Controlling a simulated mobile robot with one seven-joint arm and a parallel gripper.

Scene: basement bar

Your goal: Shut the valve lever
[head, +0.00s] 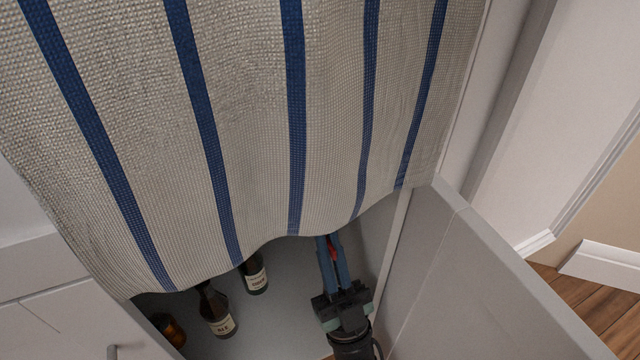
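My gripper (330,244) reaches into an open cabinet below a hanging cloth. Its two blue fingers point away from me, and their far ends are at or just behind the cloth's lower edge. A small red piece (332,254) shows between the fingers; it may be the valve lever, but too little of it is visible to be sure. I cannot tell whether the fingers touch it or how far apart their tips are. The rest of any valve or pipe is hidden.
A cream cloth with blue stripes (255,130) hangs over the cabinet opening. Dark bottles (217,312) (254,275) and an amber one (172,330) stand inside at left. An open grey door (470,285) stands close on the right. The cabinet floor (285,290) is clear between bottles and gripper.

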